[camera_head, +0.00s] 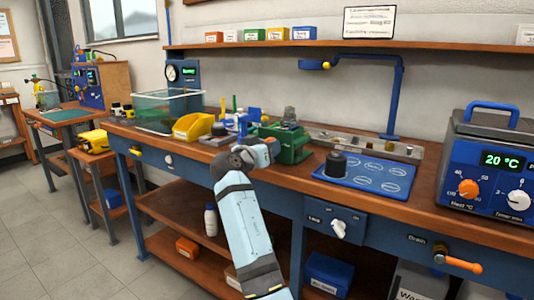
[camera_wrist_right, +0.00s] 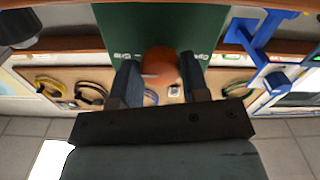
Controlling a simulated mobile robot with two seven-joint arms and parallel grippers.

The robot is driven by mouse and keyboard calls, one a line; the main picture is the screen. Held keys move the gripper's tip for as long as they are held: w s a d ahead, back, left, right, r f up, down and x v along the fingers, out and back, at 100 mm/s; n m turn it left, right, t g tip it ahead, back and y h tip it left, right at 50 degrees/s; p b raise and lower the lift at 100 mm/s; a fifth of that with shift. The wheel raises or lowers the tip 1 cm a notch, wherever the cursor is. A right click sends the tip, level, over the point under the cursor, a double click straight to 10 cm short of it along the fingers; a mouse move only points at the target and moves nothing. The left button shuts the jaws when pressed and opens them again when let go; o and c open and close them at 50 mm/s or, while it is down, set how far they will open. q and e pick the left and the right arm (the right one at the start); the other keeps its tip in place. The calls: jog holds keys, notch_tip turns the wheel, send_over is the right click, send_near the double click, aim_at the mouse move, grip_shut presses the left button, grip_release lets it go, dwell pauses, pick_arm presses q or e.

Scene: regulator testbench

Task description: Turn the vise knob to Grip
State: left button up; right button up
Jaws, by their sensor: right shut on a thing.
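The green vise (camera_head: 290,150) stands on the workbench near its front edge. My right arm reaches up to it from the bottom, and the right gripper (camera_head: 262,146) is at the vise's left side in the head view. In the right wrist view the vise shows as a green face (camera_wrist_right: 150,25). Its round orange-red knob (camera_wrist_right: 160,62) sits between the two fingers of the right gripper (camera_wrist_right: 160,75), which is shut on it. White lettering lies on both sides of the knob, partly covered by the fingers and too small to read surely. My left gripper is not in view.
A yellow bin (camera_head: 193,126) and a clear tank (camera_head: 165,106) stand left of the vise. A blue panel with a black knob (camera_head: 335,163) lies to its right. A blue heater unit (camera_head: 490,165) is at far right. An overhead blue arm (camera_head: 398,90) rises behind.

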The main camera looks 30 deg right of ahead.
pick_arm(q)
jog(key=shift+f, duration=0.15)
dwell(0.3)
pick_arm(e)
jog(key=o, duration=0.9)
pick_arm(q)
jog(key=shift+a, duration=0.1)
